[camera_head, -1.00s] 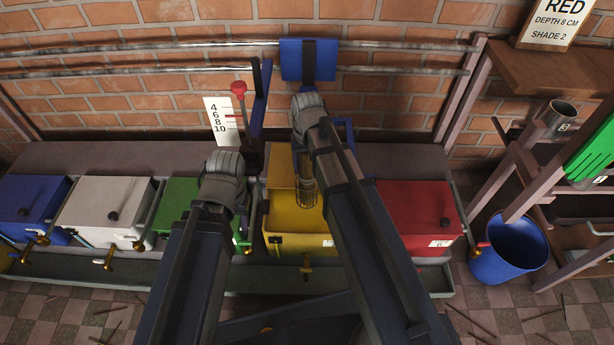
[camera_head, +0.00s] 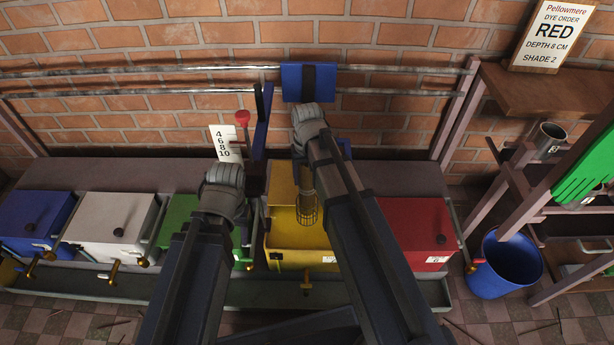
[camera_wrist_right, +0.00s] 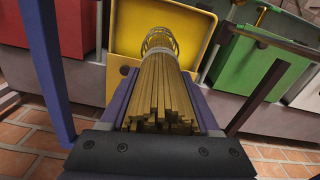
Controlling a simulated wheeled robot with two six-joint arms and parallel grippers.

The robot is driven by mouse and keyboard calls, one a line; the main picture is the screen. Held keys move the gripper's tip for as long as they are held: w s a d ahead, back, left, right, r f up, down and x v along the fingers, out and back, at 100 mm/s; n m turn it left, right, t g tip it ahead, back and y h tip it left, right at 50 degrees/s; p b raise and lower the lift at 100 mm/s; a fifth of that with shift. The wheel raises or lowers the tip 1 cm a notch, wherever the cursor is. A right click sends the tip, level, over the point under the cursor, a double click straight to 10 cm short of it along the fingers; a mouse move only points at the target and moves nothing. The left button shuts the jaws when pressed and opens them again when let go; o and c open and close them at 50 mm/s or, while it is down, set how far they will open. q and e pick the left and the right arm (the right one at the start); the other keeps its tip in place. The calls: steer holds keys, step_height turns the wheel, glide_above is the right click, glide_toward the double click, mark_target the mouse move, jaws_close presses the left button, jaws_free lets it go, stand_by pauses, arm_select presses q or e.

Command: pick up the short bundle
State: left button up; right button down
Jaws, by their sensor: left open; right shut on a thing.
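My right gripper (camera_wrist_right: 163,95) is shut on a bundle of thin tan sticks (camera_wrist_right: 160,88), seen from its cut end in the right wrist view. A pale band and a wire cage (camera_wrist_right: 160,42) are at its far end. In the head view the caged end (camera_head: 307,209) hangs over the yellow tub (camera_head: 285,240), whose lid is up. I cannot tell the bundle's length, as my right arm hides part of it. My left gripper (camera_head: 262,112) is open and empty, pointing up near the red-knobbed lever (camera_head: 242,119).
Blue (camera_head: 35,222), white (camera_head: 110,222), green and red (camera_head: 417,228) tubs line the wall, with taps in front. A depth scale (camera_head: 224,145) stands behind. The order sign (camera_head: 548,35) reads RED, 8 cm.

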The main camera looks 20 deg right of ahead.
step_height(320, 180, up, 24)
steer(key=p, duration=2.2)
steer(key=shift+p, duration=0.4)
step_height(320, 180, up, 11)
steer(key=p, duration=1.1)
steer(key=shift+f, duration=0.15)
